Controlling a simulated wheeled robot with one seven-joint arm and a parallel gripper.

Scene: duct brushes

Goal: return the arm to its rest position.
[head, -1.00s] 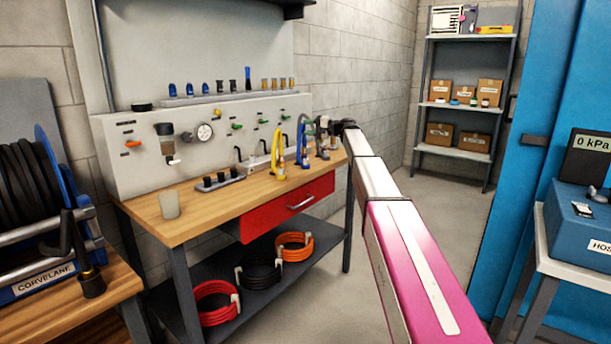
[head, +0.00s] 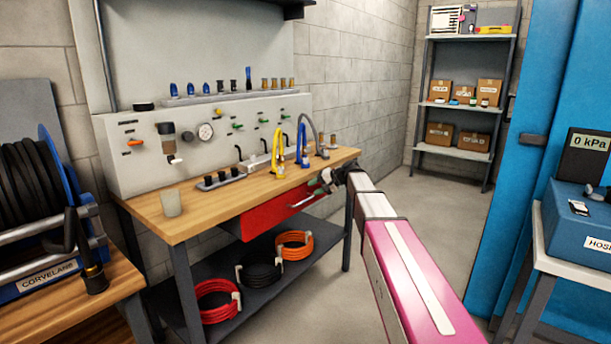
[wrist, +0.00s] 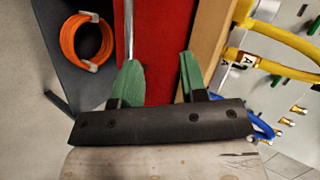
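My arm reaches in from the lower right of the head view, its magenta and white links pointing toward the workbench. My gripper (head: 321,187) is in front of the bench's right part, by the red drawer (head: 265,222). In the wrist view my gripper (wrist: 160,70) has its two green fingers spread apart with nothing between them. The red drawer front (wrist: 158,30) shows behind the gap. The drawer's metal handle (wrist: 129,28) runs behind the left finger in that view; I cannot tell whether they touch.
The wooden bench top (head: 205,213) carries a cup (head: 171,203), a yellow hose (head: 278,153) and a blue hose (head: 303,150). Coiled hoses, one orange (head: 294,244), lie on the lower shelf. A hose reel (head: 30,200) stands left, a blue case (head: 580,222) right. Open floor lies beyond my arm.

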